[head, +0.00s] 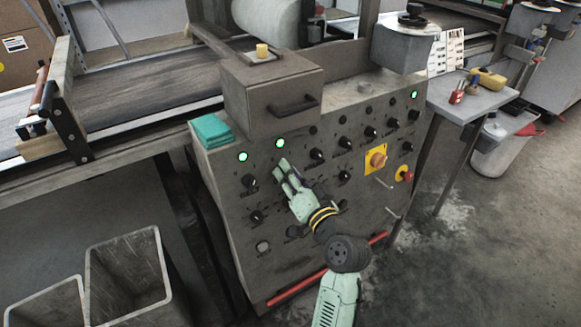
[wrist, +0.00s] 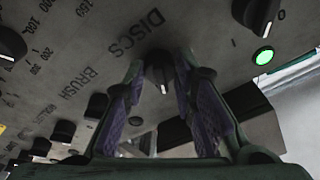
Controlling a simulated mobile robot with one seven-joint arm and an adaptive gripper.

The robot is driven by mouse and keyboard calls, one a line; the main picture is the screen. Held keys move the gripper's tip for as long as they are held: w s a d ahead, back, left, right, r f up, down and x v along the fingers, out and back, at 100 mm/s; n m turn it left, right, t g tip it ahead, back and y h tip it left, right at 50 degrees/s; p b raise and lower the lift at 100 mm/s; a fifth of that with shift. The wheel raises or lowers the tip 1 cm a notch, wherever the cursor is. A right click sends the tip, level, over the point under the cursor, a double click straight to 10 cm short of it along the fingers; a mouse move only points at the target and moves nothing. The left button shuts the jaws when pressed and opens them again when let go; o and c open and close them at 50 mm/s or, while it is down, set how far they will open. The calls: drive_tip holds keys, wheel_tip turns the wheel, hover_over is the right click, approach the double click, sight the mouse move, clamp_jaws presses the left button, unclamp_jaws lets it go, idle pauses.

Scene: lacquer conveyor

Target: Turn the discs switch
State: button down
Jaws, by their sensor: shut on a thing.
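The discs switch (wrist: 160,75) is a dark round knob with a pale pointer line, next to the printed word DISCS in the wrist view. My gripper (wrist: 159,62) has one finger on each side of this knob and is shut on it. In the head view my gripper (head: 283,170) reaches the front of the grey control panel (head: 225,200), just below a lit green lamp (head: 280,143). There the fingers hide the knob.
Other dark knobs surround it, one (head: 250,182) to its left and one (head: 317,155) to its right. A handled box (head: 270,90) stands above. Grey bins (head: 130,275) stand lower left.

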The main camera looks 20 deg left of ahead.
drive_tip(key=shift+m+h+p, duration=0.3)
drive_tip(key=shift+m+p, duration=0.15)
drive_tip(key=shift+m, duration=0.25)
drive_tip(key=c, duration=1.3)
unclamp_jaws()
drive_tip(key=shift+s, duration=0.1)
drive_tip(key=v, duration=1.2)
drive_tip(key=shift+f, duration=0.1)
drive_tip(key=shift+a, duration=0.1)
